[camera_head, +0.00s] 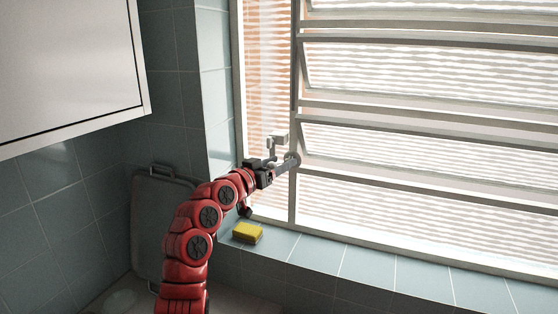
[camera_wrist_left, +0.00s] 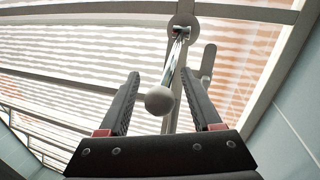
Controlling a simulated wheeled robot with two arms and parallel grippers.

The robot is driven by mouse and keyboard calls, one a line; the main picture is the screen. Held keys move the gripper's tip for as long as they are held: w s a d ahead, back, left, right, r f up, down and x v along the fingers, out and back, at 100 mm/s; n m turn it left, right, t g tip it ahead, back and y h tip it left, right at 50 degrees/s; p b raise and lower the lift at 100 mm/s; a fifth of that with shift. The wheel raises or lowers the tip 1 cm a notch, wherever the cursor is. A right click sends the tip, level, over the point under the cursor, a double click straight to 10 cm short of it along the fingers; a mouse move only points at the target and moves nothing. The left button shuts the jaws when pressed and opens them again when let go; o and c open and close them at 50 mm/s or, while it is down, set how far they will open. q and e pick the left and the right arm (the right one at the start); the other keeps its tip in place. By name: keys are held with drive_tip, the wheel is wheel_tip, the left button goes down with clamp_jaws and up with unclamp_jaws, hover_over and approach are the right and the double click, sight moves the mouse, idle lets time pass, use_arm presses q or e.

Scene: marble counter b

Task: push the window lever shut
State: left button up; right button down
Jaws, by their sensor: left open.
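The window lever (camera_wrist_left: 159,101) shows in my left wrist view as a shiny rod with a round grey knob at its near end. Its far end joins a round grey mount on the window frame. In the head view the lever (camera_head: 287,164) reaches from the mount down to the left, towards my left gripper (camera_head: 270,169). In the wrist view my left gripper (camera_wrist_left: 160,74) is open, with one dark finger on each side of the lever and knob. Gaps show on both sides, though contact is hard to judge. My right gripper is not in view.
The louvred window (camera_head: 420,125) has several tilted slats. A grey bracket (camera_head: 277,141) sits just above the lever mount. A yellow sponge (camera_head: 247,232) lies on the tiled sill (camera_head: 365,268) below. A grey tray (camera_head: 150,225) leans at the left, under a white cabinet (camera_head: 70,65).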

use_arm(q)
clamp_jaws()
idle(0.4)
drive_tip(key=shift+d+f, duration=0.1)
idle(1.0)
